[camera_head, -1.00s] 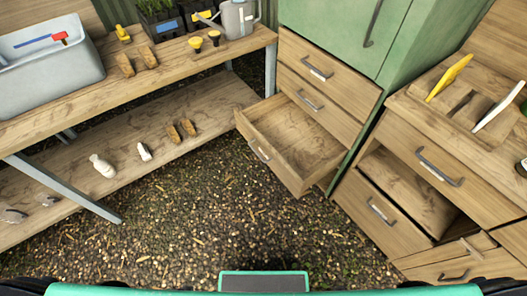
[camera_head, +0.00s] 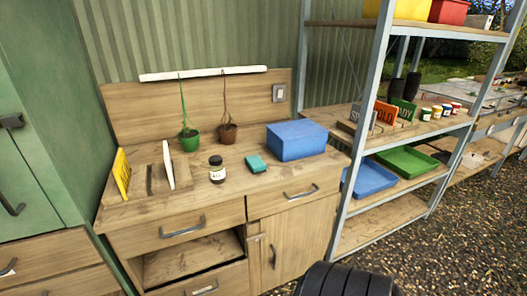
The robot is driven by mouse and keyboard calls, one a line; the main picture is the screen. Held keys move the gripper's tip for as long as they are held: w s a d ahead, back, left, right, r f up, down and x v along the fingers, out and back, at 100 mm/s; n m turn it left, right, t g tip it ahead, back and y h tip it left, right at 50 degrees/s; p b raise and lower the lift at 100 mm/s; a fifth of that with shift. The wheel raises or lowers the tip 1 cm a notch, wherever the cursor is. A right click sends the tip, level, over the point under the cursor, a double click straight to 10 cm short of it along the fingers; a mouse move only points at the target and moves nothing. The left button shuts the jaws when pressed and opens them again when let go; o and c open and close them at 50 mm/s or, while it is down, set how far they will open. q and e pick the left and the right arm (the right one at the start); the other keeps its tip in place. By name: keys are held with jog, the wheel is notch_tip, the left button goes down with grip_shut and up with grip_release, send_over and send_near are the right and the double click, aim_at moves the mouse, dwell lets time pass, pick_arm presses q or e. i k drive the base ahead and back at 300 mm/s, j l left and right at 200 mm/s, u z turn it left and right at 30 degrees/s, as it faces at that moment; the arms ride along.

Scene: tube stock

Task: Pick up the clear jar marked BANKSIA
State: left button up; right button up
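A small jar (camera_head: 216,170) with a black lid and a pale label stands upright on the wooden bench. Its contents look dark and the label is too small to read. I cannot tell which jar is marked BANKSIA. Neither of my grippers can be made out in the head view.
On the bench (camera_head: 222,199) are a blue box (camera_head: 297,141), a teal block (camera_head: 256,163), a green pot (camera_head: 189,140), a brown pot (camera_head: 227,133) and upright yellow (camera_head: 122,174) and white (camera_head: 168,165) pieces. Blue (camera_head: 370,179) and green (camera_head: 408,161) trays lie on the shelf.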

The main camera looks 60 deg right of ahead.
aim_at(216, 167)
jog(key=z, duration=2.35)
